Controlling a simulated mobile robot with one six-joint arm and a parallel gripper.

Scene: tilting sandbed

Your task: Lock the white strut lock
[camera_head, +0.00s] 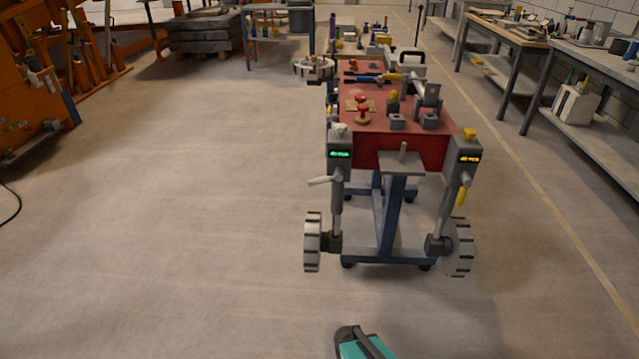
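A red sandbed cart (398,148) on a blue frame stands ahead of me, with two upright struts at its near end. The left strut (337,205) has a white knob on top, a green-lit display and a white lever (321,181) pointing left, roughly level. The right strut (449,205) has a yellow knob, an orange-lit display and a yellow lever (461,196) hanging steeply down. A teal and dark part of my arm shows at the bottom edge, well short of the cart. My gripper's fingers are not in view.
Ridged wheels (313,242) and (461,247) stand at the struts' feet. Tools and blocks lie on the cart's top. Workbenches (590,62) line the right, an orange tool rack (30,75) the left. The floor before and left of the cart is clear.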

